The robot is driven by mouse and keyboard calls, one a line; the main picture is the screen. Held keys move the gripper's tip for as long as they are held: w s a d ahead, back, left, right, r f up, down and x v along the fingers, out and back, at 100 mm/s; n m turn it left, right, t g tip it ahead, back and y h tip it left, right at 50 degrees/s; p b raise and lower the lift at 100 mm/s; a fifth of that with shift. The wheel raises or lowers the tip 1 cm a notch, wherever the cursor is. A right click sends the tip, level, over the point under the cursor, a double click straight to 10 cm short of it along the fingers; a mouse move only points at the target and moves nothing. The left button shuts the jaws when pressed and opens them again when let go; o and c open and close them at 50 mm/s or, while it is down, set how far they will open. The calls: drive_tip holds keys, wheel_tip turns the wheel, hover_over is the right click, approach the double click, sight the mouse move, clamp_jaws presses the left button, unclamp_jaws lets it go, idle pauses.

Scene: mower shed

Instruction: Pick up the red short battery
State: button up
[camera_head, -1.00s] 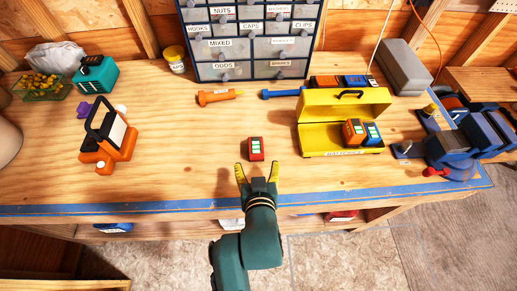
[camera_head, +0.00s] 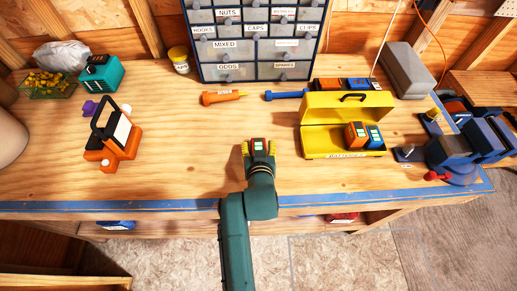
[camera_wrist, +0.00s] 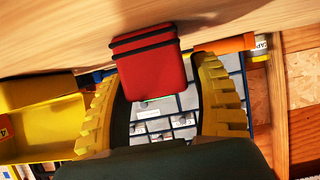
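The red short battery (camera_head: 259,145) stands on the workbench, in front of the orange screwdriver-like tool. In the wrist view its red body (camera_wrist: 153,72) with dark bands fills the space near the fingertips. My gripper (camera_head: 259,149) reaches in low from the front edge, with one yellow finger on each side of the battery. In the wrist view the ridged fingers (camera_wrist: 162,68) are spread. A gap shows at the right finger; contact at the left finger is hard to judge. The battery's lower front is hidden by my gripper in the head view.
An open yellow battery box (camera_head: 322,142) with an orange and a blue battery stands to the right. More batteries (camera_head: 345,83) lie behind it. A labelled drawer cabinet (camera_head: 255,40) stands at the back. An orange-and-black tool (camera_head: 122,140) stands left; the bench between is clear.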

drive_tip(key=c, duration=0.9)
drive_tip(key=shift+r, duration=0.1)
